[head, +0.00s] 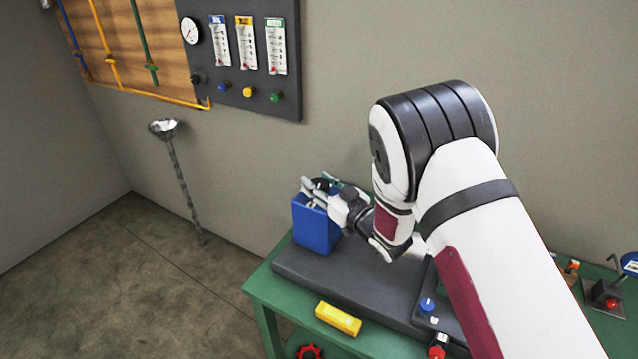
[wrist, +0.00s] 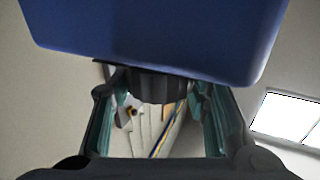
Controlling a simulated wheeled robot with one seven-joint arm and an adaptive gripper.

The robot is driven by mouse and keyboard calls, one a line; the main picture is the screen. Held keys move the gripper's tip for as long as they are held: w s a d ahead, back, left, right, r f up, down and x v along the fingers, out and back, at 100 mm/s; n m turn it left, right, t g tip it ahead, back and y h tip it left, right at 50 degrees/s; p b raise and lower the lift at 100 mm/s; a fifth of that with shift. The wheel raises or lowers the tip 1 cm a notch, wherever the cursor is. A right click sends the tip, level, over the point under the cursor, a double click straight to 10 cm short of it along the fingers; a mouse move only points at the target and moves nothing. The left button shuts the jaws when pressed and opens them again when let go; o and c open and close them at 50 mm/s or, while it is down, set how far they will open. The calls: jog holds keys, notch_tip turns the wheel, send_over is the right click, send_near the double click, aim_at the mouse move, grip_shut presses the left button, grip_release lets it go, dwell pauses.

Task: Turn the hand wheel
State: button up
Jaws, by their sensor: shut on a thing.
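A black ribbed hand wheel (wrist: 160,86) sits at the blue box (wrist: 155,40) and lies between my two fingers in the wrist view. In the head view the blue box (head: 315,226) stands upright at the far left end of the green table. My gripper (head: 319,190) reaches its top from the right, with the black wheel (head: 321,184) between the fingers. In the wrist view my gripper (wrist: 155,98) is shut on the wheel. My fingers partly hide the wheel in the head view.
The box stands on a dark grey slab (head: 345,285) on the green table (head: 262,285). A yellow block (head: 338,319) lies at the front edge. A gauge panel (head: 245,55) hangs on the wall. A floor stand (head: 180,175) is at left.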

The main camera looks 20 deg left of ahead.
jog(key=m+t+h+p, duration=0.2)
jog(key=m+t+h, duration=0.1)
jog(key=t, duration=0.1)
jog(key=shift+s+r, duration=0.1)
jog(key=shift+r, duration=0.05)
jog(key=shift+m+t+h, duration=0.5)
jog(key=shift+m+h, duration=0.1)
jog(key=o, duration=1.2)
jog(key=v, duration=1.1)
jog(key=shift+s+d, duration=0.25)
jog(key=shift+d, duration=0.1)
